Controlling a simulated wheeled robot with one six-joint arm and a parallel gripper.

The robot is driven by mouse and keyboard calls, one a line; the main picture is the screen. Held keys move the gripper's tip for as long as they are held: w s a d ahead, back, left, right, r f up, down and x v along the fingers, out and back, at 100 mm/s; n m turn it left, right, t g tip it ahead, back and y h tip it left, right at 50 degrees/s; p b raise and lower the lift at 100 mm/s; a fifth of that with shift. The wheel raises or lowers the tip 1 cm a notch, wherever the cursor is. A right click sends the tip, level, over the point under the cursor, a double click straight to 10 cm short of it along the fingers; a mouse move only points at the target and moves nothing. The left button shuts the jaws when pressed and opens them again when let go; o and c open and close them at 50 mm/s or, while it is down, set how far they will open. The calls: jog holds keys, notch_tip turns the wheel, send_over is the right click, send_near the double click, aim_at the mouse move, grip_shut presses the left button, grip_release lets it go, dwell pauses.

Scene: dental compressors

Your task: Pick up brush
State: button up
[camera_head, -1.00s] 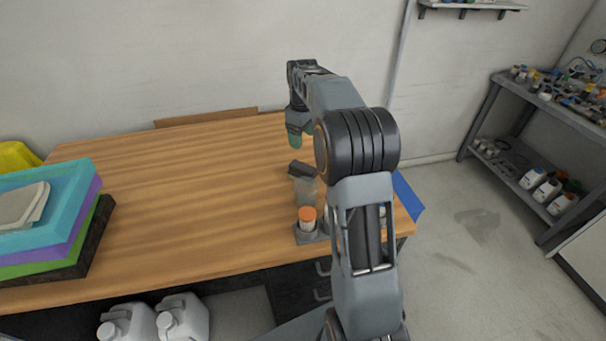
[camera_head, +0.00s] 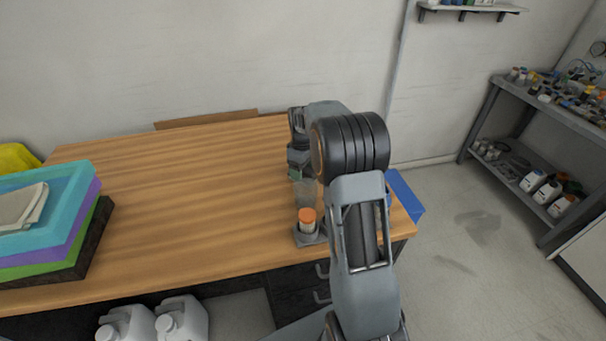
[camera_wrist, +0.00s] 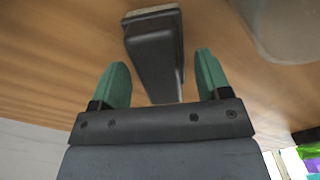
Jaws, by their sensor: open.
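The brush (camera_wrist: 156,60) shows in the wrist view as a dark handle-like body with a pale, flat strip at its top end. It lies on the wooden table (camera_head: 190,190). My gripper (camera_wrist: 160,80) is open, with one green finger on each side of the brush's narrower end. I see a gap between the brush and each finger, and I cannot tell how far above the table the fingertips are. In the head view my gripper (camera_head: 299,160) is low over the right part of the table, and it hides the brush there.
A clear container (camera_head: 305,190) stands close to my gripper, with an orange-capped jar (camera_head: 307,220) on a grey holder in front. A blue bin (camera_head: 404,196) is at the table's right edge. Stacked coloured trays (camera_head: 50,225) sit at the left. The table's middle is clear.

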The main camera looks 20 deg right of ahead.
jog(key=shift+f, duration=0.2)
jog(key=shift+c, duration=0.4)
jog(key=shift+r, duration=0.1)
jog(key=c, duration=1)
